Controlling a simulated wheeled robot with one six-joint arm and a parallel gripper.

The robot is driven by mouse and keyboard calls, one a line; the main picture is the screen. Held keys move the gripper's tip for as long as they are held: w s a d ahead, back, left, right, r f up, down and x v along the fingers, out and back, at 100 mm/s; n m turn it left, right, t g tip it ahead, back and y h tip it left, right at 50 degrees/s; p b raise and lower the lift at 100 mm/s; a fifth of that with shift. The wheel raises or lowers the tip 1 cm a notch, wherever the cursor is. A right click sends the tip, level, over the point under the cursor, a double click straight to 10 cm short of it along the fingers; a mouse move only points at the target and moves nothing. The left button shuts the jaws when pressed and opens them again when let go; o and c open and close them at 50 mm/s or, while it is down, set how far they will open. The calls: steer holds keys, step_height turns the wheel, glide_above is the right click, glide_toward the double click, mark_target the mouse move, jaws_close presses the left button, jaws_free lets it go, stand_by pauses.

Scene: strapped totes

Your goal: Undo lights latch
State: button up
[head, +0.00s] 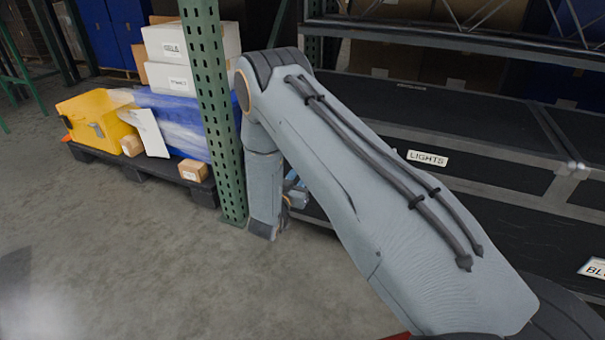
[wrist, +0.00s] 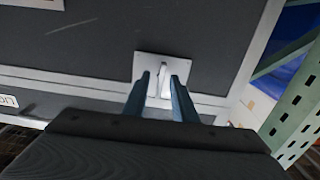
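The lights case is a long black case with metal edging, bearing a white LIGHTS label (head: 427,158) in the head view. In the wrist view a latch (wrist: 165,68) shows as a pale square plate with a narrow upright handle, mounted on the dark case face (wrist: 85,45) near its metal edge. My gripper (wrist: 161,82) has its two blue fingers apart, one on each side of the latch handle. Whether the fingers touch it I cannot tell. In the head view my arm hides the latch and most of the gripper.
A green perforated rack post (head: 213,110) stands close by, and it also shows at the right in the wrist view (wrist: 295,115). A pallet (head: 140,172) with a yellow box (head: 88,118) and blue wrapped goods lies to the left. The floor (head: 120,265) in front is clear.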

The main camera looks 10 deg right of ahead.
steer(key=p+v, duration=0.2)
steer(key=v, duration=0.5)
steer(key=shift+s+a, duration=0.2)
steer(key=shift+s, duration=0.1)
